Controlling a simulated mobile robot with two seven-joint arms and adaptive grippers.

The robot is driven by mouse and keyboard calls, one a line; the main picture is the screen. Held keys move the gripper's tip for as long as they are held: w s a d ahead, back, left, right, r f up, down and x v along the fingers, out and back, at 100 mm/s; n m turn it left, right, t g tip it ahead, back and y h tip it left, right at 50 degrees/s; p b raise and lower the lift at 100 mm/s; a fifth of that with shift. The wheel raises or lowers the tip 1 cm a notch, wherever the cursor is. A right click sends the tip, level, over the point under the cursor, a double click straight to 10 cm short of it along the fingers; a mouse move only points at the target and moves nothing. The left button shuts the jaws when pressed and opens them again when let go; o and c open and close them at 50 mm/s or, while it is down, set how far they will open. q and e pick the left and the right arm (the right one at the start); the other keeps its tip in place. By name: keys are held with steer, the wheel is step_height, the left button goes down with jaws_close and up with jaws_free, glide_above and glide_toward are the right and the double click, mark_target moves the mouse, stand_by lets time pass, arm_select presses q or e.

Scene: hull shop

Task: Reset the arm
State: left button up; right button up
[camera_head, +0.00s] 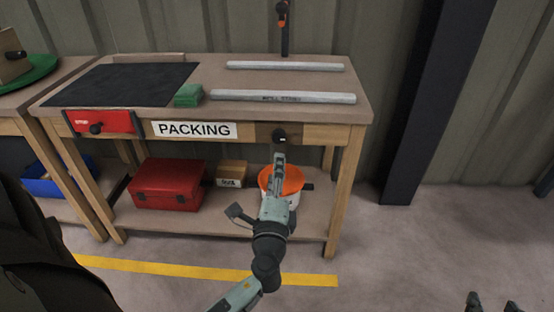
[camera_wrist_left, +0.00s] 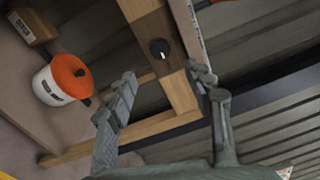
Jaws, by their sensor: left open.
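My left gripper (camera_head: 279,158) is in front of the packing bench, just below a dark knob (camera_head: 279,135) on the bench's front rail. In the left wrist view, the left gripper (camera_wrist_left: 167,84) has its fingers spread with nothing between them. The knob (camera_wrist_left: 160,48) shows beyond the fingertips, apart from them. My right gripper (camera_head: 492,303) shows only as two separated fingertips at the bottom right edge of the head view, over bare floor. It looks open and empty; the rest of it is out of frame.
The wooden bench (camera_head: 210,122) carries a black mat (camera_head: 125,84), a green block (camera_head: 188,95) and two grey bars. Its lower shelf holds a red toolbox (camera_head: 168,184) and an orange-lidded bucket (camera_head: 282,181), partly behind my left arm. A dark column (camera_head: 432,100) stands right; floor there is clear.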

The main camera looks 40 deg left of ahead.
arm_select(q)
steer(key=shift+s+d, duration=0.3)
steer(key=shift+s, duration=0.15)
steer(key=s+a+f+n+g+h+p, duration=0.25)
steer(key=s+f+n+g+p, duration=0.25)
steer(key=s+f+n+g, duration=0.45)
steer(key=s+d+f+n+g+h+p, duration=0.3)
steer(key=s+d+f+h, duration=0.2)
steer(key=s+f, duration=0.3)
steer(key=shift+d+f+h, duration=0.35)
steer(key=shift+d, duration=0.35)
arm_select(e)
steer(key=s+d+f+g+h, duration=0.1)
steer(key=s+d+f+g, duration=0.2)
steer(key=f, duration=0.3)
steer(key=s+d+f+m+g+h, duration=0.1)
steer(key=s+d+f+g, duration=0.2)
steer(key=s+d+f, duration=0.1)
steer(key=s+d+f+g+h, duration=0.1)
steer(key=s+d+f+g, duration=0.2)
steer(key=f, duration=0.6)
steer(key=shift+s+d+m+g+h, duration=0.3)
steer(key=shift+s+d+g+h, duration=0.15)
steer(key=shift+d, duration=0.65)
arm_select(q)
steer(key=shift+g, duration=0.25)
